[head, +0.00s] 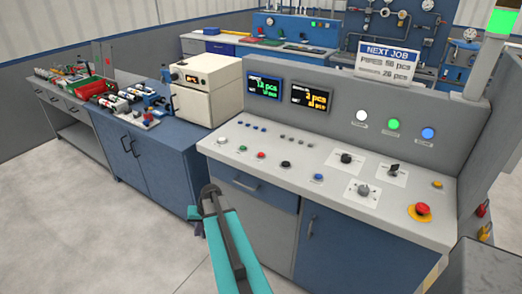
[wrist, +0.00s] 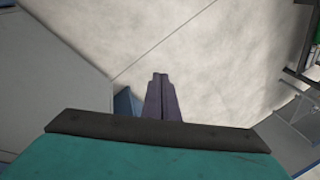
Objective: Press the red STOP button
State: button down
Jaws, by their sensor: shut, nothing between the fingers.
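A grey control console (head: 330,215) stands in the head view. Its sloped top holds a small red button (head: 261,155) at the left, between a green (head: 239,149) and a black button (head: 285,164). A larger red mushroom button (head: 422,208) on a yellow base sits at the far right end. Button labels are too small to read. My gripper (head: 209,190) is shut and empty, in front of the console's left part and apart from both red buttons. In the wrist view its closed fingers (wrist: 160,78) point over bare floor; no button shows there.
A blue button (head: 318,178) and knobs (head: 346,158) share the panel. The console's raised back carries two displays (head: 312,96) and lamps. A blue workbench (head: 150,150) with a cream box (head: 206,88) stands to the left. The floor (head: 120,235) in front is clear.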

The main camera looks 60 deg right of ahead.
jog(key=s+d+r+m+t+h+p, duration=0.1)
jog(key=d+r+m+t+h+p, duration=0.2)
jog(key=d+r, duration=1.4)
notch_tip(320, 180, up, 18)
jog(key=f+m+t+h+p, duration=0.1)
jog(key=m+t+h+p, duration=0.1)
jog(key=p, duration=0.3)
send_over(263, 155)
jog(key=shift+r, duration=0.2)
jog(key=shift+a+f+b, duration=0.1)
jog(key=shift+b, duration=0.2)
jog(key=shift+f+b, duration=1.45)
jog(key=shift+f, duration=2.15)
jog(key=shift+f+b, duration=0.5)
jog(key=shift+f, duration=0.25)
jog(key=shift+f, duration=0.15)
jog(key=shift+f+b, duration=0.25)
jog(key=shift+b, duration=0.25)
